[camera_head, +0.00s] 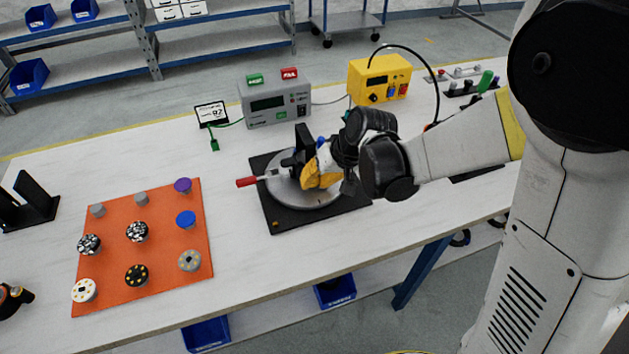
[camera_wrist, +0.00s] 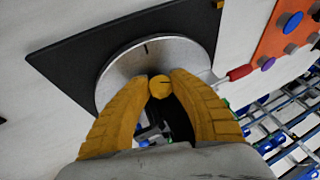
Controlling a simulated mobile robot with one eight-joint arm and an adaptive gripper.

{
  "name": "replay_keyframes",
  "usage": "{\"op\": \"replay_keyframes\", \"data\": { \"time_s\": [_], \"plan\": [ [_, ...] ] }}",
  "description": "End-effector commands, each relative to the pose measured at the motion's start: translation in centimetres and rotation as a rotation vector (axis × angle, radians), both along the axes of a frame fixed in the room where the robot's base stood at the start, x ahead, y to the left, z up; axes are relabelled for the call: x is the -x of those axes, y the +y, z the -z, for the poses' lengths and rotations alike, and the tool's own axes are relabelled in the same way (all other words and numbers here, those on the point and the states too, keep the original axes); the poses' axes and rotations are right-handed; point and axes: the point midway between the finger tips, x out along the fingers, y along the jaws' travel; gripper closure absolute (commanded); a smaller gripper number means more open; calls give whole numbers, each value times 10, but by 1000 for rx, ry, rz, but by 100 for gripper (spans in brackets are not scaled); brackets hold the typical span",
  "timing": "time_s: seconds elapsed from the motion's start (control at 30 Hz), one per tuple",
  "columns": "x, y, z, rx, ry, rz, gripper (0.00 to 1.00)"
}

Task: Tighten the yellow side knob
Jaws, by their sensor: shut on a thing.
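The yellow side knob (camera_wrist: 160,87) shows in the wrist view as a small round yellow disc with a dark mark on its face. My gripper (camera_wrist: 160,80) has its two yellow fingers on either side of the knob, shut on it. In the head view my gripper (camera_head: 318,172) is at the fixture, and its fingers hide the knob. The fixture has a round grey metal plate (camera_head: 285,193) on a black square base (camera_head: 275,216), with a black upright bracket (camera_head: 303,138) and a red-handled lever (camera_head: 247,181) pointing left.
An orange mat (camera_head: 160,250) with several round parts lies at the left. A grey tester box (camera_head: 275,105) and a yellow box (camera_head: 378,78) with a black cable stand behind the fixture. A black stand (camera_head: 30,205) is at the far left. White table is clear in front.

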Motion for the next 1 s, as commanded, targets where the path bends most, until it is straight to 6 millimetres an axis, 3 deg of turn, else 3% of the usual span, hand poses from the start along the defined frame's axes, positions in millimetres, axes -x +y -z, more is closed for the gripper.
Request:
{"op": "replay_keyframes", "data": {
  "time_s": [0.33,0.37,0.4,0.43,0.77,1.0],
  "plan": [
    [1,0,0,-16,5,-1,100],
    [1,0,0,-16,5,-1,65],
    [1,0,0,-16,5,-1,53],
    [0,0,0,-16,5,-1,50],
    [1,-1,-2,-16,5,-1,50],
    [11,-15,-33,-17,4,2,50]
  ]
}}
